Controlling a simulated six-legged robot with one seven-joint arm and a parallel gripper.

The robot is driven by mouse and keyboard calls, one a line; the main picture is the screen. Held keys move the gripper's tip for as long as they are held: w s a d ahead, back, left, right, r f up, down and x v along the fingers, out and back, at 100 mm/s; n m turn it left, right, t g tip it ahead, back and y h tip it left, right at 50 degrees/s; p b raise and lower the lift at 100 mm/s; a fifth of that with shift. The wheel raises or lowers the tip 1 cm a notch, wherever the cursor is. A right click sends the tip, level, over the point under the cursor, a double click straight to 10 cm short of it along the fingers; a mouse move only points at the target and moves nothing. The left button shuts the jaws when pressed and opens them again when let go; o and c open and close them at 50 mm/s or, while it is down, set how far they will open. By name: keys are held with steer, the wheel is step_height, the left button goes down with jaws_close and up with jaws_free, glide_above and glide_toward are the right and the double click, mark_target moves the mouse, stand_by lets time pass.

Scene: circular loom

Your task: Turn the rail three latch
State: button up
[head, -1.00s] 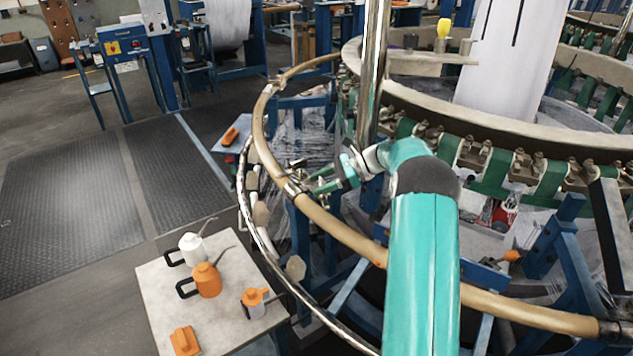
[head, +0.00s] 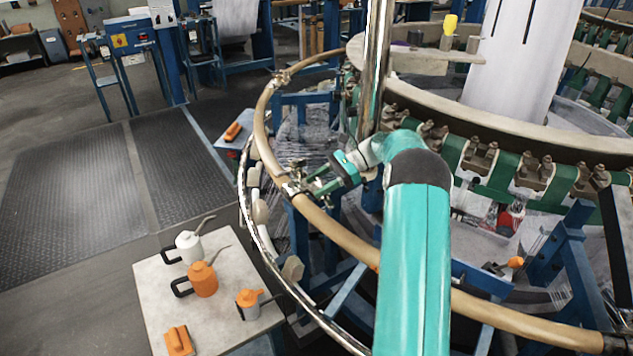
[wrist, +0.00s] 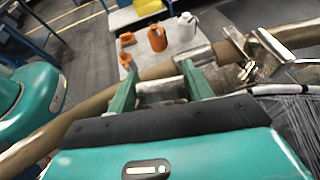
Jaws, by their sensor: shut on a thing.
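The tan tubular rail (head: 335,232) curves around the loom. A metal clamp fitting (head: 293,187) sits on it left of centre, and shows at the upper right in the wrist view (wrist: 250,57). My gripper (head: 315,188) is beside this fitting, on the loom side. In the wrist view my green fingers (wrist: 160,80) stand apart with a pale metal piece, seemingly the latch (wrist: 163,93), between them. The fingers are shut on it. Its exact shape and angle are partly hidden by the fingers and palm.
A chrome post (head: 374,75) rises close behind my wrist. Blue frame bars lie below the rail. The floor mat (head: 75,195) is clear.

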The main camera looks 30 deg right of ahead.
mark_target(320, 183)
stand_by(0.5)
steer(key=o, duration=1.4)
steer(key=shift+r, duration=0.25)
steer(key=r, duration=0.3)
steer(key=shift+s+a+r, duration=0.15)
steer(key=shift+s+r, duration=0.2)
steer(key=shift+s, duration=0.05)
steer(key=s+a+r, duration=0.1)
steer(key=s+r, duration=0.2)
steer(key=s, duration=0.1)
steer(key=s+a+r, duration=0.1)
steer(key=s+r, duration=0.2)
steer(key=s, duration=0.1)
steer(key=s+a+r, duration=0.2)
steer(key=s, duration=0.2)
steer(key=shift+s+r, duration=0.25)
steer(key=shift+r, duration=0.15)
steer(key=shift+c, duration=0.3)
